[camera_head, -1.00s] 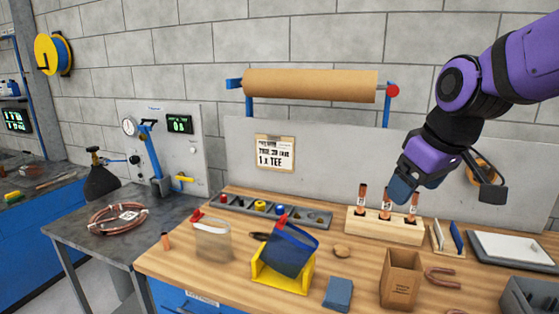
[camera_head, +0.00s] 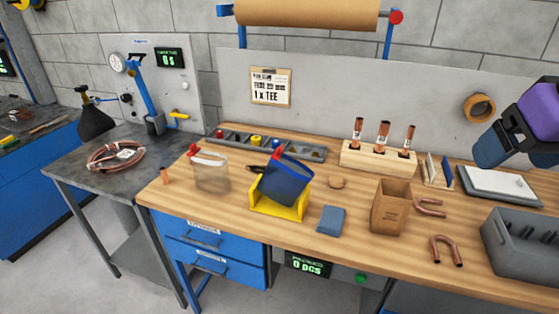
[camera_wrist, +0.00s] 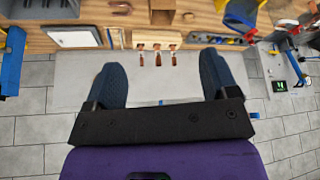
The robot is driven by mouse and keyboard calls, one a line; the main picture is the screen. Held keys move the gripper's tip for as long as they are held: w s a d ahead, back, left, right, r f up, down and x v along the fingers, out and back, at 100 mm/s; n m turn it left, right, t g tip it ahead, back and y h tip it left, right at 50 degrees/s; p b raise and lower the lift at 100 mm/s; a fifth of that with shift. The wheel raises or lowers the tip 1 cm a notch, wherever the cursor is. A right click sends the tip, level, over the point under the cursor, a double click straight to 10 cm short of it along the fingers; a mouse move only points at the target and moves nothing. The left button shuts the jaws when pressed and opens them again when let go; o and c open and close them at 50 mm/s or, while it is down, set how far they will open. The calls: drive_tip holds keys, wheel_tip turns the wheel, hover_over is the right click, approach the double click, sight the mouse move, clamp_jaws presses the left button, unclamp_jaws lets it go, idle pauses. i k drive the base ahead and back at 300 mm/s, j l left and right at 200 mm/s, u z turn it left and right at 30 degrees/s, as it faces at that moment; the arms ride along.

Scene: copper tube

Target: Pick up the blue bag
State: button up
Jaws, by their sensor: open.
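The bag also shows at the top edge of the wrist view (camera_wrist: 243,11), partly cut off. My gripper (camera_head: 492,150) is at the right of the head view, above the bench and well to the right of the bag. In the wrist view my gripper (camera_wrist: 163,78) has its two blue fingers wide apart, with nothing between them.
A clear bag (camera_head: 210,174) stands left of the blue bag.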

sight(282, 181)
drive_tip(key=i+j, duration=0.1)
drive_tip(key=j, duration=1.15)
drive_tip(key=i+z, duration=0.05)
drive_tip(key=i, duration=0.05)
